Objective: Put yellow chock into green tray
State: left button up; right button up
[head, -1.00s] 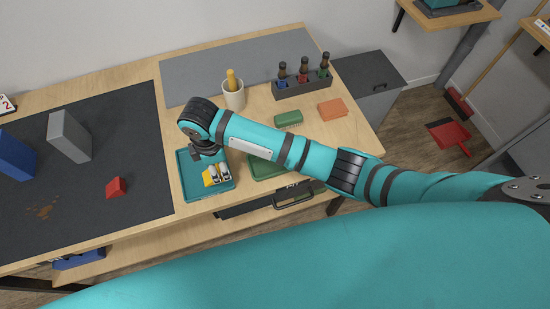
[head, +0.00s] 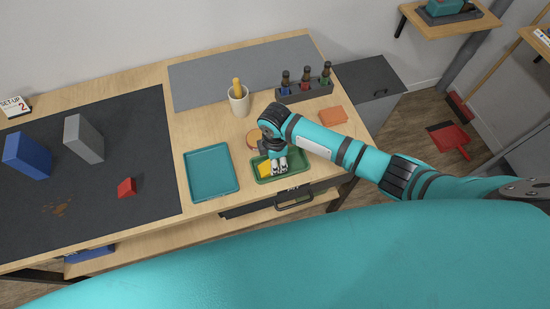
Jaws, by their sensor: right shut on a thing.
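The yellow chock (head: 264,170) is at the green tray (head: 294,179), partly hidden by my right gripper (head: 279,170). My right gripper is shut on the chock, over the left half of the tray. I cannot tell whether the chock touches the tray floor. The green tray lies on the wooden bench near its front edge, right of an empty teal tray (head: 211,172). My left gripper is not in view.
A cup with a yellow handle in it (head: 239,101) and a rack of bottles (head: 305,91) stand behind. An orange block (head: 332,116) lies to the right. A red wedge (head: 127,187), grey block (head: 84,140) and blue block (head: 27,156) stand on the dark mat.

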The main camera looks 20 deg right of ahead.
jog(key=shift+f, duration=0.2)
jog(key=o, duration=1.3)
jog(key=shift+f, duration=0.1)
jog(key=shift+o, duration=0.2)
notch_tip(320, 180, up, 12)
jog(key=b, duration=0.1)
